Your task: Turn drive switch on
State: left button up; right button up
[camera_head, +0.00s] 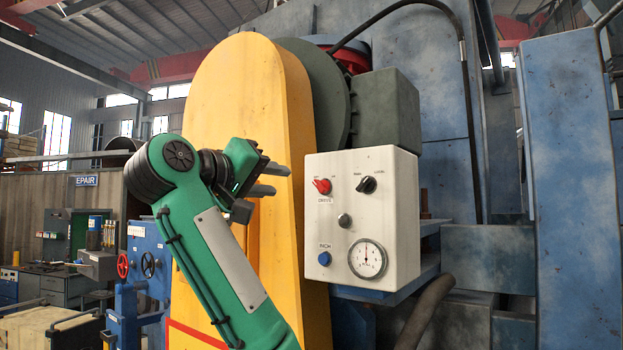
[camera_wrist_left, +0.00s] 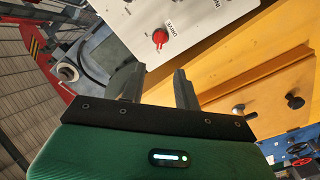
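The drive switch (camera_head: 322,186) is a red rotary knob at the upper left of a white control box; a label under it seems to read DRIVE. It also shows in the left wrist view (camera_wrist_left: 160,38), just beyond the fingertips. My left gripper (camera_head: 277,180) is to the left of the control box, its two fingers pointing right toward the red knob, with a gap to it. In the left wrist view the gripper (camera_wrist_left: 156,74) is open with nothing between its fingers. My right gripper is in neither view.
The white control box (camera_head: 399,225) also carries a black selector knob (camera_head: 367,185), a small dark knob (camera_head: 344,220), a blue button (camera_head: 324,258) and a round gauge (camera_head: 367,259). A tall yellow housing (camera_head: 220,90) stands behind my left arm. Blue machine walls (camera_head: 565,150) rise at right.

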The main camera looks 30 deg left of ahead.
aim_at(317, 186)
pick_arm(q)
jog(key=w+p, duration=0.2)
jog(key=w, duration=0.1)
jog(key=w+d+p, duration=0.1)
jog(key=w+p, duration=0.1)
jog(key=w, duration=0.2)
jog(key=w+p, duration=0.2)
jog(key=w, duration=0.2)
jog(key=shift+w+d+p, duration=0.25)
jog(key=shift+d+p, duration=0.05)
jog(key=shift+p, duration=0.05)
jog(key=shift+w, duration=0.25)
jog(key=shift+c, duration=0.4)
grip_shut()
